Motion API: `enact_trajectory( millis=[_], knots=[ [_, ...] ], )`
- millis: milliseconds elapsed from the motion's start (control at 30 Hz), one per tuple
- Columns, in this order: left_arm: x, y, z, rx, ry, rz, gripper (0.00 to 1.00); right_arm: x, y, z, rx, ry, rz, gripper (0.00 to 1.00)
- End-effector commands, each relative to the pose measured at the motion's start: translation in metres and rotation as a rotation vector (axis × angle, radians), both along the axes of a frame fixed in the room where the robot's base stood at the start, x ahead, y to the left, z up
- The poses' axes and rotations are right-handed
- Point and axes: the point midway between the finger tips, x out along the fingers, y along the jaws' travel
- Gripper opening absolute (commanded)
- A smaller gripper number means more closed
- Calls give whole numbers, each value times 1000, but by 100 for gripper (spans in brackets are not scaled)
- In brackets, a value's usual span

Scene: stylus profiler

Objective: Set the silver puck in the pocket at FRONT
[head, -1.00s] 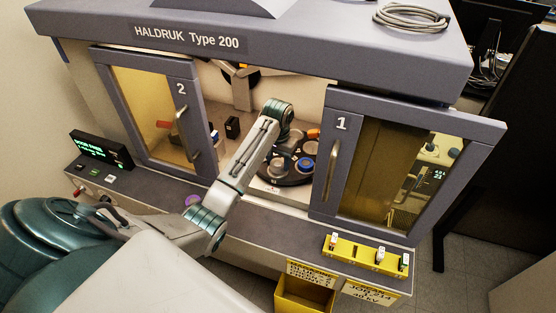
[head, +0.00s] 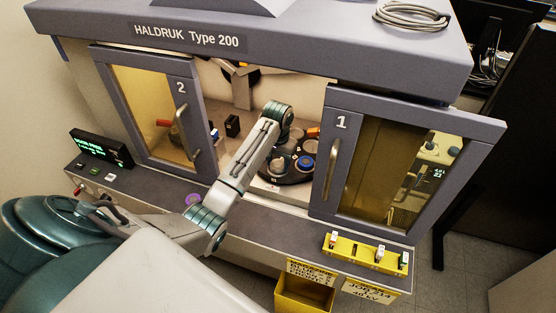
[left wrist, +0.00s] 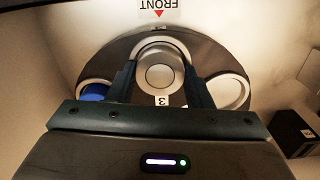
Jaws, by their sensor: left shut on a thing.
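The silver puck (left wrist: 159,72) sits between the two fingers of my left gripper (left wrist: 160,80), which is shut on it. In the left wrist view the puck is over or in the pocket of the dark round carousel (left wrist: 118,50) that faces the FRONT label (left wrist: 157,6) and its red mark. A tag reading 3 shows beside the puck. I cannot tell whether the puck rests on the pocket floor. In the head view my left arm reaches through the opening and partly hides the carousel (head: 290,178). My right gripper is not in view.
A blue piece (left wrist: 92,92) and a pale round pocket or piece (left wrist: 232,92) flank the puck. A black block (left wrist: 293,133) stands beside the carousel. Door 2 (head: 185,68) and door 1 (head: 342,97) border the opening. A yellow rack (head: 350,256) is on the front ledge.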

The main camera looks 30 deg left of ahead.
Motion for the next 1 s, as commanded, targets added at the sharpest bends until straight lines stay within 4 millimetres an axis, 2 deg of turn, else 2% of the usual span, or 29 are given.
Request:
enact_trajectory(
  millis=[1000],
  knots=[
    [-1,0,-5,0,3,0,5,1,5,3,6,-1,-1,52]
  ],
)
